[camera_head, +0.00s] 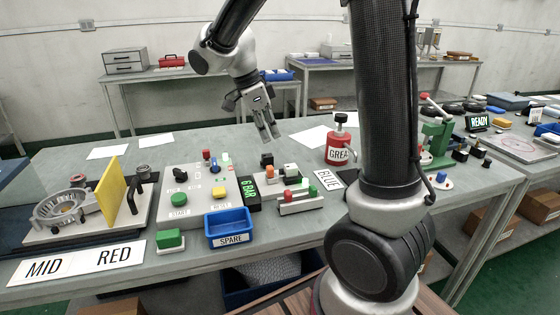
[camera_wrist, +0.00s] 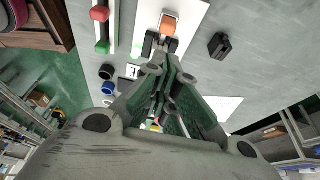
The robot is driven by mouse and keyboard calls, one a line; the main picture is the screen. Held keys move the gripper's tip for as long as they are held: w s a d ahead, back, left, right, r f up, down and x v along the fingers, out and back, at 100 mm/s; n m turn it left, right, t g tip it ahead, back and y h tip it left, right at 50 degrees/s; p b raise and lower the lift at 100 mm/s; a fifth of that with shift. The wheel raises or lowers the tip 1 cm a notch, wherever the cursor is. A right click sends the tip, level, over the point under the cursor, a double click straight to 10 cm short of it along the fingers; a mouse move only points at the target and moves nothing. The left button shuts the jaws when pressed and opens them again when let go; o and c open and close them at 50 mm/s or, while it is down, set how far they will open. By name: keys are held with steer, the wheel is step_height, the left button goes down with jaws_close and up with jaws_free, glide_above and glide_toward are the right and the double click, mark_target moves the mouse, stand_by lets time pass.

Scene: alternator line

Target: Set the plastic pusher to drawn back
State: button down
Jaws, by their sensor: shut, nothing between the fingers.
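No part is labelled as the plastic pusher. A small device with an orange block (camera_head: 270,172) and a white block (camera_head: 290,169) stands mid-table on a pale base; I cannot tell whether either is the pusher. In the wrist view, the orange block (camera_wrist: 169,24) is on a white plate beyond my fingertips, with black parts beside it. My gripper (camera_head: 269,136) points down above and behind this device in the head view, apart from it. Its fingers (camera_wrist: 172,58) are shut and empty.
A red and green button strip (camera_head: 300,200) and a blue SPARE bin (camera_head: 230,228) stand in front. A grey control panel (camera_head: 193,200) and a yellow plate (camera_head: 113,190) are left. A red grease can (camera_head: 340,143) stands right. The table behind is mostly clear.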

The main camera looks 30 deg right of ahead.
mark_target(272, 167)
steer(key=x, duration=1)
steer(key=shift+w+a, duration=0.15)
steer(key=shift+a, duration=0.6)
steer(key=shift+w+a, duration=0.2)
steer(key=shift+a, duration=0.55)
